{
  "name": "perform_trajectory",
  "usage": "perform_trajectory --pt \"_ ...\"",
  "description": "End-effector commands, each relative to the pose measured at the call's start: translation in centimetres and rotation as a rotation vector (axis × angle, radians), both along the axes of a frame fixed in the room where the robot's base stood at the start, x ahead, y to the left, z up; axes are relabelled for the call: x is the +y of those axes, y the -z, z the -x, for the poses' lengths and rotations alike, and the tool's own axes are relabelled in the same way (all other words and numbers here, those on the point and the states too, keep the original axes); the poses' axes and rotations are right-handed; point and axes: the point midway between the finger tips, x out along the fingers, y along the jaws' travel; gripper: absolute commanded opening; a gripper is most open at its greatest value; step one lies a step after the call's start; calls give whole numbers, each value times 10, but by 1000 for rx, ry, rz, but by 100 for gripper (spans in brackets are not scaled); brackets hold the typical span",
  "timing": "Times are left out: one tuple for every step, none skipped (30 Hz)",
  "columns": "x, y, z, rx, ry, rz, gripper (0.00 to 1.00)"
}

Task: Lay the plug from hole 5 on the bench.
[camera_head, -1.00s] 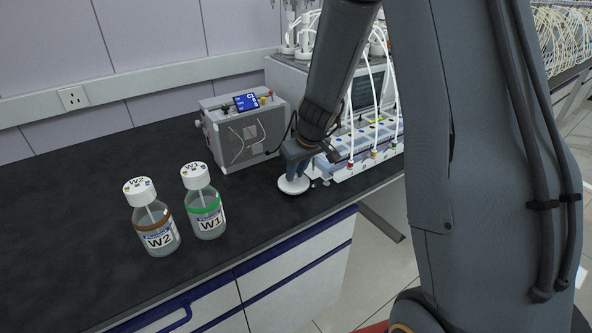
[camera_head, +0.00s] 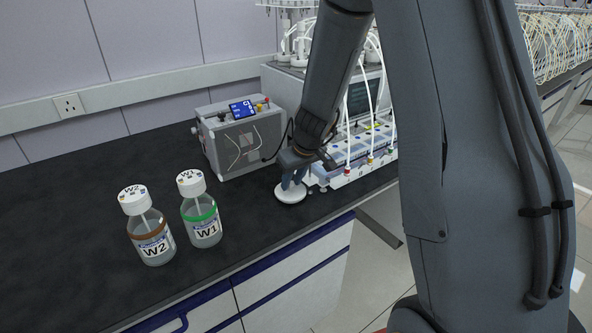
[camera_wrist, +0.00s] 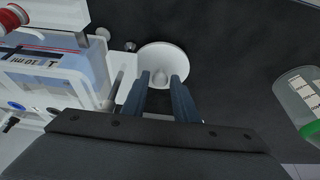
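The plug is a white round disc with a small raised knob at its centre. It lies flat on the black bench (camera_head: 85,235) in the head view (camera_head: 290,194), in front of the white reactor unit. It also shows in the wrist view (camera_wrist: 172,52). My gripper (camera_head: 291,184) is just above the disc, pointing down. In the wrist view, its two blue-grey fingers (camera_wrist: 160,80) stand apart on either side of the knob, with gaps between them and it. The gripper looks open and holds nothing. Hole 5 cannot be made out.
Bottles W1 (camera_head: 202,218) and W2 (camera_head: 149,232) stand to the left. A grey pump box (camera_head: 240,143) is behind. The white reactor unit (camera_head: 352,168) with tubes is close on the right. The bench's front edge is near the disc; the left of the bench is clear.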

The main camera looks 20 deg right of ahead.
Motion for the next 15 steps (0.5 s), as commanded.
perform_trajectory --pt "0 -4 0 -1 0 0 27" --pt "-1 -8 1 -3 -1 0 27" --pt "-2 -14 4 -3 -1 0 27" --pt "-2 -19 5 -4 0 0 27" --pt "-3 -24 8 -3 -1 1 27" --pt "-4 -31 10 -5 -1 1 27" --pt "-4 -36 12 -5 0 1 27" --pt "-5 -41 14 -6 -1 1 27" --pt "-6 -48 17 -4 -1 2 27" --pt "-7 -53 19 -4 1 1 27" --pt "-7 -58 21 -6 -1 1 27" --pt "-8 -64 23 -5 0 1 27" --pt "-9 -69 25 -4 0 1 27" --pt "-10 -74 27 -4 1 1 27" --pt "-10 -79 30 -4 1 1 27"
